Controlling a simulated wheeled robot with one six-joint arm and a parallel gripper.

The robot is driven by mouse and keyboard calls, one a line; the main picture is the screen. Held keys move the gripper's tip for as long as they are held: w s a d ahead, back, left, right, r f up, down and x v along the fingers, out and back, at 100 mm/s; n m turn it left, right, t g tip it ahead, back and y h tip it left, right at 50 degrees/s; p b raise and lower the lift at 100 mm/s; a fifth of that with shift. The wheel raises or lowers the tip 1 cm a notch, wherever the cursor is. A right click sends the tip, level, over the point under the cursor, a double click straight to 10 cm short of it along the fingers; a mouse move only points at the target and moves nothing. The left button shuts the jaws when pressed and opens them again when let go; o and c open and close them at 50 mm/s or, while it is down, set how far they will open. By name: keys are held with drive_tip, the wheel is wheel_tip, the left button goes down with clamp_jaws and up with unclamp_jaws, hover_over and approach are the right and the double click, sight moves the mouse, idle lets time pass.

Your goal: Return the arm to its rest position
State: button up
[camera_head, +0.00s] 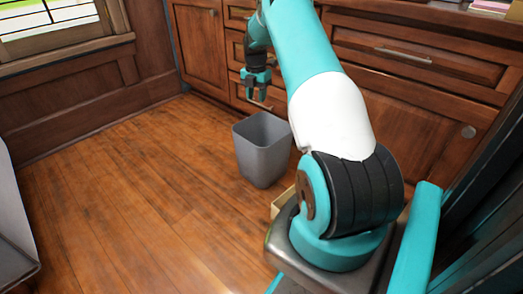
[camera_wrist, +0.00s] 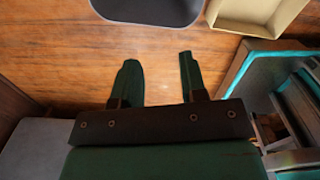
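My arm reaches forward and up from my base in the head view, with my gripper (camera_head: 257,98) at its far end, pointing down. The gripper hangs in front of the wood drawers, above and behind the grey bin's rim. In the wrist view my gripper (camera_wrist: 157,82) shows two dark green fingers set apart, with bare wood floor visible between them. It is open and holds nothing. The fingertips touch nothing that I can see.
A grey bin (camera_head: 262,150) stands on the wood floor (camera_head: 120,190); its edge also shows in the wrist view (camera_wrist: 150,10). A tan open box (camera_head: 283,203) sits beside my base. Wood cabinets (camera_head: 205,45) line the back.

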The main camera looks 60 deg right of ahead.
drive_tip(key=shift+r, duration=0.7)
drive_tip(key=w+a+r+m+p, duration=0.1)
drive_tip(key=w+a+r, duration=0.1)
drive_tip(key=a+r, duration=0.45)
drive_tip(key=w+a+r+m+p, duration=0.15)
drive_tip(key=a+r, duration=0.25)
drive_tip(key=a, duration=0.5)
drive_tip(key=s+a+r+m+y+p, duration=0.1)
drive_tip(key=a+r, duration=0.2)
drive_tip(key=a, duration=0.3)
drive_tip(key=s+a+r+m+t+p, duration=0.1)
drive_tip(key=s+a+r, duration=0.15)
drive_tip(key=a, duration=0.35)
drive_tip(key=s+a+r+m+y+p, duration=0.1)
drive_tip(key=a+r, duration=0.2)
drive_tip(key=a, duration=0.3)
drive_tip(key=s+a+r+m+p, duration=0.2)
drive_tip(key=s+a+r+m, duration=0.3)
drive_tip(key=s+a, duration=0.7)
drive_tip(key=s+a+r+m+g+y+p, duration=0.1)
drive_tip(key=s+a, duration=0.3)
drive_tip(key=s, duration=0.3)
drive_tip(key=s+a+r+m+y+p, duration=0.1)
drive_tip(key=s+a, duration=0.3)
drive_tip(key=s, duration=0.3)
wheel_tip(320, 180, up, 38)
drive_tip(key=p, duration=3.7)
drive_tip(key=shift+w+p, duration=0.3)
drive_tip(key=shift+w, duration=0.1)
